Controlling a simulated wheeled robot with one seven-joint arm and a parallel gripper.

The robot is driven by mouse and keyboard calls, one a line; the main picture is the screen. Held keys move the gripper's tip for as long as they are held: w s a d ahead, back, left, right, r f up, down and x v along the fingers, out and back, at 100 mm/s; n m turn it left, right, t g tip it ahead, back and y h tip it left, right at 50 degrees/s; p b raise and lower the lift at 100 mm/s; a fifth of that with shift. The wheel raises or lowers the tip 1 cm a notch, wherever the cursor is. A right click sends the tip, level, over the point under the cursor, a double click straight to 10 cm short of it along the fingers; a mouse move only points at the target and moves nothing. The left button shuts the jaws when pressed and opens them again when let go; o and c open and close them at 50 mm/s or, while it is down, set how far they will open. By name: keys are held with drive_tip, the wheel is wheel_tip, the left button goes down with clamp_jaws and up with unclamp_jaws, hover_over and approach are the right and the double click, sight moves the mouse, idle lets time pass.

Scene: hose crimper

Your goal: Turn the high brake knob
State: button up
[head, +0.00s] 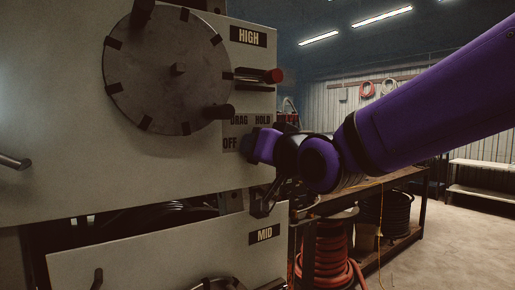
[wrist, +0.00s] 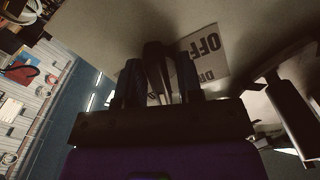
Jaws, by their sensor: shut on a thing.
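The high brake knob (wrist: 155,58) shows in the wrist view as a dark, long shape standing off the pale panel. My gripper (wrist: 158,82) has its two fingers on either side of it and is shut on it. In the head view my gripper (head: 252,145) is at the right edge of the upper panel (head: 60,120), at the label (head: 238,121) reading OFF, DRAG and HOLD, and my wrist hides the knob there. The label also shows upside down in the wrist view (wrist: 207,55), right of the fingers. The knob's exact pointing direction is hard to tell.
A lower panel (head: 150,265) marked MID is below. A bench (head: 400,180) with hose coils stands behind at right.

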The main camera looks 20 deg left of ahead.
drive_tip(key=shift+m, duration=0.9)
drive_tip(key=o, duration=0.6)
drive_tip(key=shift+d, duration=0.1)
drive_tip(key=v, duration=1)
drive_tip(key=shift+s+d, duration=0.2)
drive_tip(key=shift+s, duration=0.1)
